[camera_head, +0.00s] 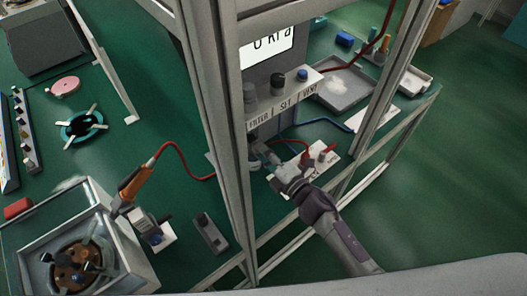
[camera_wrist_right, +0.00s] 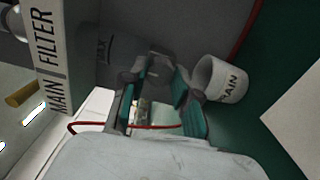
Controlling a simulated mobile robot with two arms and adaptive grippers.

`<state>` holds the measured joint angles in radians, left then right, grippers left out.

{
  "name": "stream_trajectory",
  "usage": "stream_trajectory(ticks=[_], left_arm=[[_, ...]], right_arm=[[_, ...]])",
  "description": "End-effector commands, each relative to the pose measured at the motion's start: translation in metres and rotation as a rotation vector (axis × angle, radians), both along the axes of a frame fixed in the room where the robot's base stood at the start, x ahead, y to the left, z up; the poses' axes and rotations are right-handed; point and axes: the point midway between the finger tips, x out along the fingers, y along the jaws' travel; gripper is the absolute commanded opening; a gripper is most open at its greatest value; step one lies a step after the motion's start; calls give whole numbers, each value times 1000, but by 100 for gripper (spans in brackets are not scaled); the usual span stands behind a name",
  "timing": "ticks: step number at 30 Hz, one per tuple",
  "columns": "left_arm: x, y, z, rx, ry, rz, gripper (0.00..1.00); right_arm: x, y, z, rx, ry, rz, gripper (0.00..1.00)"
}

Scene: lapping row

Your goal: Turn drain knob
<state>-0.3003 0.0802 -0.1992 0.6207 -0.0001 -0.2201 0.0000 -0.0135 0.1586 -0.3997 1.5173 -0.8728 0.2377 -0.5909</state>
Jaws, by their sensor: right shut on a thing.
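My right gripper (camera_head: 268,160) reaches between the frame posts to the foot of a grey housing (camera_head: 264,75). In the right wrist view its teal-padded fingers (camera_wrist_right: 160,88) are shut on a small grey part at the housing, which I take for the drain knob (camera_wrist_right: 152,68); the fingers hide much of it. A white cylinder (camera_wrist_right: 222,80) whose visible lettering reads "RAIN" is beside the right-hand finger. I cannot tell how far the knob is turned. My left gripper is not in view.
Pale frame posts (camera_head: 212,110) stand close to my right arm. A labelled shelf (camera_head: 285,97) with dark knobs is above the gripper. A red hose (camera_head: 291,143) runs close by. A grey tray (camera_head: 343,88) lies beyond, and an open-topped box (camera_head: 128,255) stands at left.

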Motion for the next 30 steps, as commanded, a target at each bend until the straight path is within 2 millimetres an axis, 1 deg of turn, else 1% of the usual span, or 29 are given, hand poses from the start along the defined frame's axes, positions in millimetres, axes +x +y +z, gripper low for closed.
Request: stream_trajectory(ticks=[18,19,22,23,30], left_arm=[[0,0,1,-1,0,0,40],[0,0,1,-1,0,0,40],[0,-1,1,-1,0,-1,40],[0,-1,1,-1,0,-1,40],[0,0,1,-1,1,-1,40]], right_arm=[[0,-1,-2,30,25,-1,0],[0,-1,-2,30,25,-1,35],[0,-1,-2,30,24,-1,52],[0,-1,-1,30,24,-1,55],[0,0,-1,30,21,0,55]])
